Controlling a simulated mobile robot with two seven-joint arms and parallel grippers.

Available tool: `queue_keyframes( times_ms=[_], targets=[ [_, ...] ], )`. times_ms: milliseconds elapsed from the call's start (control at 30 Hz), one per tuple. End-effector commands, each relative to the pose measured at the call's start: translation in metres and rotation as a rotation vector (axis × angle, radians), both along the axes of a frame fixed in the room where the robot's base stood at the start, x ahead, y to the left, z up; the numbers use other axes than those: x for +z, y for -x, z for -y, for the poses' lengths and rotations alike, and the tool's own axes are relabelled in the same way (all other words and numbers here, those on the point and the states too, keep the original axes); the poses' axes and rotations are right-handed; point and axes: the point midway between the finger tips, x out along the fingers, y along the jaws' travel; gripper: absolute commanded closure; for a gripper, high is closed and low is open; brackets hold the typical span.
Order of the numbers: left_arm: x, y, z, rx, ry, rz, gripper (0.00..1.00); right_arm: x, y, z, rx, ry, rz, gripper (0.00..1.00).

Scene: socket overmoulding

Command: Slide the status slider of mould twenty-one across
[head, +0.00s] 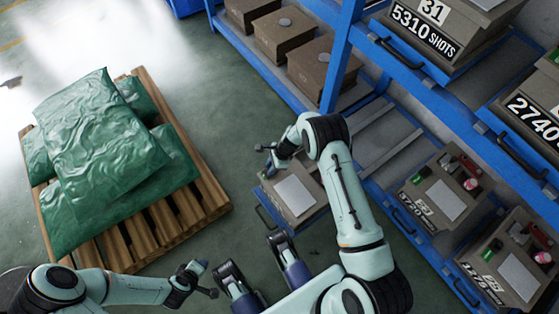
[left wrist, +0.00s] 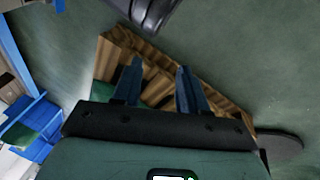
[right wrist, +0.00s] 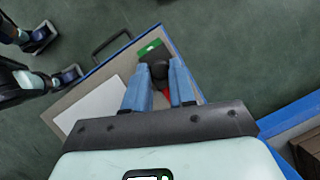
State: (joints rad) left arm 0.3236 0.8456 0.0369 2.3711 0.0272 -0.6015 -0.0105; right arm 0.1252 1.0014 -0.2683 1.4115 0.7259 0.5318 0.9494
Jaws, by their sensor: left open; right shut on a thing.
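A grey-brown mould box with a pale sheet on top (head: 293,192) sits low in front of the rack, on a blue-edged tray. Its number cannot be read. The right wrist view shows the box top (right wrist: 72,118) with a slider strip, green at its far end (right wrist: 150,50), with some red beside and between my fingers. My right gripper (right wrist: 160,75) is shut on the slider's dark knob (right wrist: 159,69). In the head view my right wrist covers the slider. My left gripper (left wrist: 160,72) is open and empty, away from the mould.
The blue rack (head: 342,50) holds more moulds, including those marked 31 (head: 445,35) and 2740 (head: 530,115). Two lower moulds (head: 440,190) with sliders are at the right. A wooden pallet (head: 205,200) with green sacks (head: 100,140) stands at the left. Floor between is clear.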

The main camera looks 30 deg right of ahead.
Motion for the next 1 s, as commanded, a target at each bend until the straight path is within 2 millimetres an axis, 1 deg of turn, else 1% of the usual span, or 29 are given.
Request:
queue_keyframes(
  times_ms=[33, 100, 367, 400, 467, 800, 867, 967, 1000],
  targets=[
    [0.001, 0.001, 0.001, -0.002, 0.001, -0.003, 0.57, 0.001, 0.001, -0.008, 0.004, -0.002, -0.001, 1.0],
    [0.001, 0.002, 0.001, -0.003, 0.003, -0.006, 0.57, 0.001, 0.001, -0.013, 0.004, -0.003, -0.001, 1.0],
    [0.001, 0.002, 0.001, -0.003, 0.004, -0.006, 0.57, 0.0, 0.001, -0.015, 0.003, -0.005, -0.002, 1.0],
    [0.001, 0.002, 0.001, -0.003, 0.004, -0.006, 0.57, 0.0, 0.002, -0.015, 0.003, -0.005, -0.002, 0.69],
    [0.001, 0.002, 0.001, -0.003, 0.004, -0.006, 0.57, 0.0, 0.001, -0.014, 0.002, -0.005, -0.002, 0.5],
    [0.001, 0.003, 0.002, -0.003, 0.004, -0.007, 0.57, 0.003, 0.001, -0.012, 0.001, -0.001, 0.0, 0.5],
    [0.003, 0.005, 0.003, -0.005, 0.006, -0.012, 0.57, 0.008, 0.002, -0.01, 0.001, -0.001, 0.001, 0.5],
    [0.008, 0.011, 0.006, -0.011, 0.015, -0.028, 0.57, 0.022, 0.003, -0.005, 0.0, 0.0, 0.002, 0.5],
    [0.01, 0.014, 0.008, -0.015, 0.018, -0.036, 0.57, 0.03, 0.004, -0.002, -0.001, 0.0, 0.003, 0.5]
  ],
)
